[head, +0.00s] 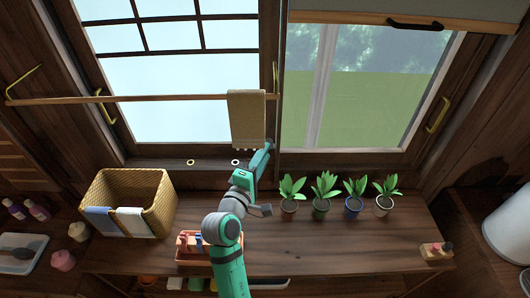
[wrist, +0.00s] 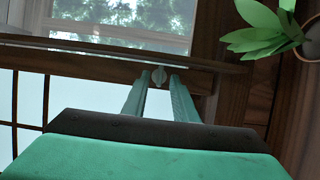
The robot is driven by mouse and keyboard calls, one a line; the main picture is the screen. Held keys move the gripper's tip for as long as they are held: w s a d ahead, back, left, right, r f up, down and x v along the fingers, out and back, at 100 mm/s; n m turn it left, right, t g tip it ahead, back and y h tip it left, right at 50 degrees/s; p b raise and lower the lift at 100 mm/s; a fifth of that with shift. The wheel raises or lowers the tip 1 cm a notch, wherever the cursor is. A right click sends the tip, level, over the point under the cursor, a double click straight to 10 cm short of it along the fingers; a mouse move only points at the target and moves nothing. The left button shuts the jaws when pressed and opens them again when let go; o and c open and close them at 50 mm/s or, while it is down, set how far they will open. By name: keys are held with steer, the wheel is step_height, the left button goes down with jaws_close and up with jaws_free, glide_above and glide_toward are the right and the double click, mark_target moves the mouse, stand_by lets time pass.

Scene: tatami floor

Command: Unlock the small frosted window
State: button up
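The window with pale blue frosted panes and a dark grid (head: 170,70) fills the upper left of the head view. Its dark wooden frame (wrist: 115,68) crosses the wrist view. A small pale knob, which looks like the lock (wrist: 158,77), sits on this frame. My gripper (head: 267,147) reaches up to the post between the two windows; the lock is hidden there in the head view. In the wrist view my gripper (wrist: 160,76) is open, with one finger on each side of the knob. I cannot tell whether either finger touches it.
A towel (head: 247,118) hangs from a wooden rail (head: 150,98) just above my gripper. Several potted plants (head: 321,208) stand right of my arm; one leaf cluster (wrist: 262,30) is close.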

steer(key=shift+x, duration=0.85)
steer(key=shift+a, duration=0.1)
jaws_close()
steer(key=shift+m, duration=0.3)
steer(key=shift+d+r+m+g+y, duration=0.2)
steer(key=shift+m+g+y, duration=0.3)
steer(key=shift+m+y, duration=1)
steer(key=shift+d+r+m+g+y, duration=0.15)
steer(key=shift+m+g+y, duration=0.35)
steer(key=shift+m, duration=1.85)
steer(key=shift+d+r+m+g+y, duration=0.15)
steer(key=shift+m+g+y, duration=0.35)
steer(key=shift+m+y, duration=1)
steer(key=shift+m+h, duration=0.4)
steer(key=shift+m, duration=0.25)
